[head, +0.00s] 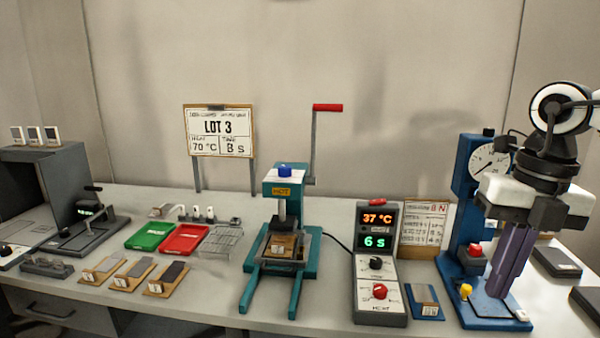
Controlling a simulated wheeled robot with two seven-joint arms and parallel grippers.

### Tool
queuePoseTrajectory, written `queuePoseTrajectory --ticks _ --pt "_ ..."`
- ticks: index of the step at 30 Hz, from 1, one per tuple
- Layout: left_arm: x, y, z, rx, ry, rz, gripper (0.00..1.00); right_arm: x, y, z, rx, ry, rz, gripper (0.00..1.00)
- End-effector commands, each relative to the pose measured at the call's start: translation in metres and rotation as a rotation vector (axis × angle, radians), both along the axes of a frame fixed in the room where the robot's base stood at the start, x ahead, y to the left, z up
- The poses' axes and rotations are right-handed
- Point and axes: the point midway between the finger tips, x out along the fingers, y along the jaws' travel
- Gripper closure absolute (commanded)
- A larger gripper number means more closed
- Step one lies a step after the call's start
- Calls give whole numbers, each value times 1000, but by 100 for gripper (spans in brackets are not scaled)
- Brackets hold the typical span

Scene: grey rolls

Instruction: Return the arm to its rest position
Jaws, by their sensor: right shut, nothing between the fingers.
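My right arm (560,120) comes down at the right side of the head view, in front of a blue test stand with a round dial (484,160). My right gripper (498,288) points down with its long purple-grey fingers together and nothing visible between them. Its tips appear just above or at the stand's blue base (480,312); I cannot tell whether they touch. The gripper hides part of the stand. My left gripper is not in view.
A teal press (282,235) with a red-handled lever stands mid-table. A control box (378,260) reads 37 °C and 6 s. Dark flat blocks (556,262) lie right.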

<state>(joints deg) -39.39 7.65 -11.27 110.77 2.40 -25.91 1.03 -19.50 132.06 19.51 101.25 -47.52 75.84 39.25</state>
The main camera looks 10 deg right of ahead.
Motion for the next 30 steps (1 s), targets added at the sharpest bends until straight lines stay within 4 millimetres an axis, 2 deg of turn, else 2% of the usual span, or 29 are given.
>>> queuePoseTrajectory --ticks 4,11,17,23,26,30 --pt "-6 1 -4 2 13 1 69 4 6 -21 146 -23 -33 100" --pt "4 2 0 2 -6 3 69 13 17 -52 395 -80 -112 100" --pt "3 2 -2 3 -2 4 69 26 27 -89 708 -168 -281 100" --pt "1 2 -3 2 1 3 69 41 24 -140 1053 -295 -618 100" --pt "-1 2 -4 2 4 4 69 43 18 -173 1177 -346 -830 100" --pt "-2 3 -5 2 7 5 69 34 11 -230 1288 -384 -1161 100"
